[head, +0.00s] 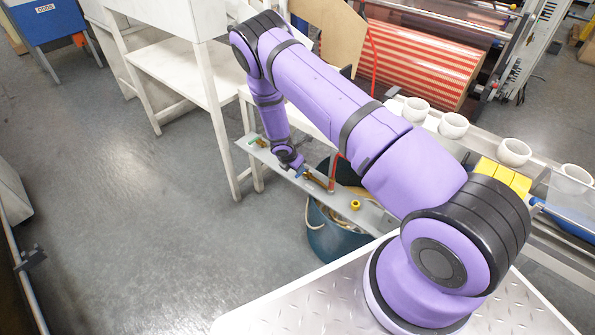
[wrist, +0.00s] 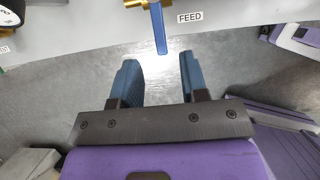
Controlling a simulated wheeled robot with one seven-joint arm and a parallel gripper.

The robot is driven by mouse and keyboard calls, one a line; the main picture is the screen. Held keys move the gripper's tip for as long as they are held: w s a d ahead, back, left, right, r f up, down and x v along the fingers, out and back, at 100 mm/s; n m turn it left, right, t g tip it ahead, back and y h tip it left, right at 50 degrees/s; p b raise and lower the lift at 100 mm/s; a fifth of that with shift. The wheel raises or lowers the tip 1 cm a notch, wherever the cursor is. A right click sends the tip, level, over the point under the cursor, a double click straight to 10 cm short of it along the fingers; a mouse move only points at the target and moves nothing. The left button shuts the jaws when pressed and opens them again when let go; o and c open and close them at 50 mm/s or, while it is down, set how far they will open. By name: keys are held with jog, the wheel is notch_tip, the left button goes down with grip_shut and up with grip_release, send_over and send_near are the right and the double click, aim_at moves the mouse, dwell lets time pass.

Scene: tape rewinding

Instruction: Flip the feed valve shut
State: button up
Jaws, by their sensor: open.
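The feed valve shows in the wrist view as a brass body (wrist: 134,3) with a blue lever (wrist: 158,31), cut off by the top edge. A white label reading FEED (wrist: 190,17) sits just right of the lever on the grey panel (wrist: 240,12). The lever points down in the picture, past the panel's edge. My gripper (wrist: 158,59) is open and empty, with its two blue fingers apart. The lever's tip lies in line with the gap between the fingertips; contact is not visible. In the head view my gripper (head: 292,167) is small beside the panel's left part.
A round gauge (wrist: 10,12) is at the wrist view's top left. In the head view, a yellow knob (head: 355,204) is on the panel, a teal bucket (head: 335,238) stands below, and white cups (head: 453,125) line the right. Open floor (head: 130,200) lies left.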

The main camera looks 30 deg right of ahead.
jog(key=shift+v, duration=2.75)
jog(key=shift+r, duration=0.1)
